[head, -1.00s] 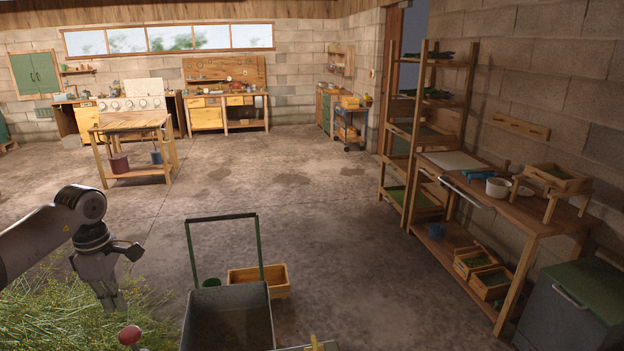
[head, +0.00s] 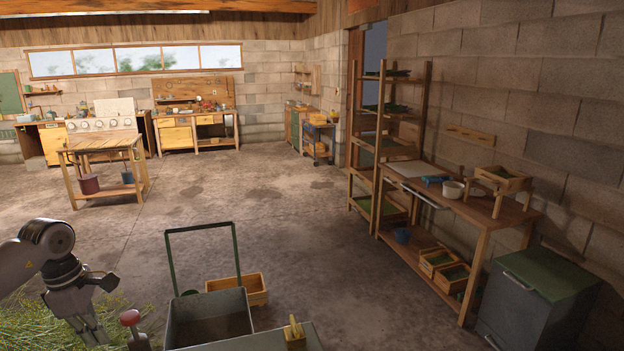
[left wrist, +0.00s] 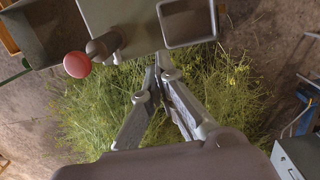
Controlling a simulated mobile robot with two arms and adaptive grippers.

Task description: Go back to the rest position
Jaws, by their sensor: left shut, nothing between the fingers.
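My left gripper (head: 95,338) hangs pointing down at the lower left of the head view. It is above a heap of green-yellow herbs (head: 30,325). In the left wrist view its two grey fingers (left wrist: 163,72) meet at the tips, with nothing between them, and the herbs (left wrist: 90,110) lie behind and below. My right gripper is in neither view.
A red knob (head: 130,318) on a grey metal part stands just right of my left gripper. Right of it are a grey cart (head: 210,310) with a green handle and a wooden crate (head: 250,290). A workbench (head: 500,215) lines the right wall. The middle floor is clear.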

